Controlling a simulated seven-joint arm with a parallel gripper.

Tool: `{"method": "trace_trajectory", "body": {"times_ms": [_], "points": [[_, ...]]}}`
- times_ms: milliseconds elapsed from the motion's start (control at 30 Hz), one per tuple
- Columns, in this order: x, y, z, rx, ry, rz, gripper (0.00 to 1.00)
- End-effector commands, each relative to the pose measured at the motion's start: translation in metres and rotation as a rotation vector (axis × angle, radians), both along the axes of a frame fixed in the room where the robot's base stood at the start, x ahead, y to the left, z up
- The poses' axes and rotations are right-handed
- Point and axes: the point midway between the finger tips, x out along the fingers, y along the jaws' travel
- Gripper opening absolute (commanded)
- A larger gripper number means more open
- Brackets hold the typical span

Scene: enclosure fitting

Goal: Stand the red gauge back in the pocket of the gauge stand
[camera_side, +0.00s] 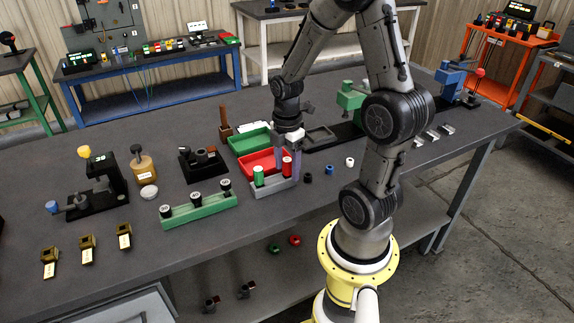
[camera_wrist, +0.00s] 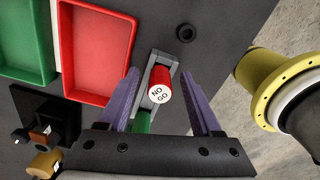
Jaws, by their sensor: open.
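The red gauge (camera_side: 287,166) stands upright at the right end of the grey gauge stand (camera_side: 279,187), and it appears seated in its pocket. In the wrist view the red gauge (camera_wrist: 160,77) shows a white top marked "NO GO", with the stand (camera_wrist: 157,60) around and behind it. The green gauge (camera_side: 258,176) stands at the stand's left end; it is partly hidden in the wrist view (camera_wrist: 143,121). My gripper (camera_side: 288,170) is open, with one purple finger on each side of the red gauge. Gaps show between fingers and gauge in the wrist view (camera_wrist: 160,74).
A red tray (camera_side: 262,160) and a green tray (camera_side: 249,141) lie behind the stand. A green rack (camera_side: 198,209) with several black-and-white parts stands to the left. Small dark, blue and white rings (camera_side: 329,169) lie to the right. Bare bench shows in front of the stand.

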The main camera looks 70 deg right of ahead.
Motion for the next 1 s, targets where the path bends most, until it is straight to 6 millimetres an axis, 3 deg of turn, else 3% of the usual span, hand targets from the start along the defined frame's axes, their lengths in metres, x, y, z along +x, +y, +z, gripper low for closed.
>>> {"method": "trace_trajectory", "body": {"times_ms": [267, 733, 1000], "points": [[0.001, 0.000, 0.009, -0.001, -0.002, 0.000, 0.66], [0.001, -0.001, 0.102, -0.004, -0.005, 0.000, 0.66], [0.000, 0.000, 0.134, -0.001, -0.001, 0.000, 0.66]]}}
